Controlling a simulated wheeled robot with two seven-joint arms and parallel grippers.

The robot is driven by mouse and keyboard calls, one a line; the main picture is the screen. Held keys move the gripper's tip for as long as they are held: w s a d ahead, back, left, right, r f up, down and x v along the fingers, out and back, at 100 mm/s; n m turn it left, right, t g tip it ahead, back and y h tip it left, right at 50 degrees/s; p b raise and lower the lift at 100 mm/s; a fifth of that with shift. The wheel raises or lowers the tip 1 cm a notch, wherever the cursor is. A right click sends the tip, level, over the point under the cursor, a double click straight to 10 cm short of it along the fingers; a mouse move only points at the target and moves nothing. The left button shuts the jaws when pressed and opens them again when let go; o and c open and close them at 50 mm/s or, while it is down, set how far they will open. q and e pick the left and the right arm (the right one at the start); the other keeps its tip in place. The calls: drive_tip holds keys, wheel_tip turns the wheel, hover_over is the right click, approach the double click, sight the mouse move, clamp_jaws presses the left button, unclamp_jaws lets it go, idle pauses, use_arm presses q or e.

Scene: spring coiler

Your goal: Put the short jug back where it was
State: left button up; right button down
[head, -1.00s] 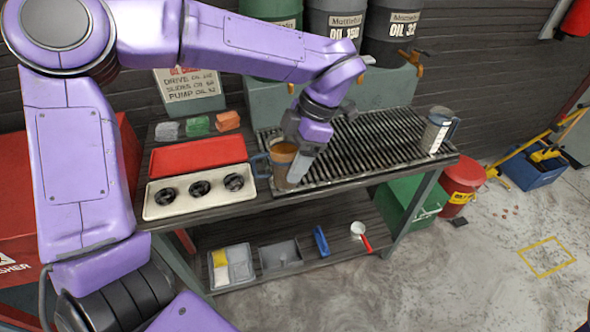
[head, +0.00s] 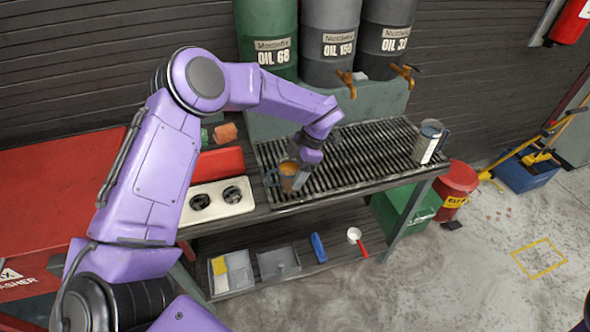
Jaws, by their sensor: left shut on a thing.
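The short jug (head: 288,177) is a small jug with brownish-orange contents and a handle on its left side. It is upright at the left front part of the slatted drip grate (head: 350,158). My left gripper (head: 300,174) is shut on the short jug from its right side. I cannot tell whether the jug's base touches the grate. A taller grey jug (head: 428,143) with a pale label stands at the right end of the grate. My right gripper is not in view.
Oil barrels (head: 331,45) with taps stand behind the grate. A white tray (head: 228,207) with black parts and a red tray (head: 222,162) lie left of it, partly behind my arm. The lower shelf holds a grey bin (head: 278,262) and a red-handled scoop (head: 355,237). The middle of the grate is clear.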

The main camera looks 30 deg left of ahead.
use_arm(q)
drive_tip(key=shift+f, duration=0.15)
drive_tip(key=o, duration=1.2)
drive_tip(key=shift+o, duration=0.2)
drive_tip(key=shift+r, duration=0.3)
drive_tip(key=b+v, duration=0.1)
drive_tip(key=v, duration=1)
drive_tip(key=shift+r+b, duration=0.35)
drive_tip(key=shift+w+d, duration=0.1)
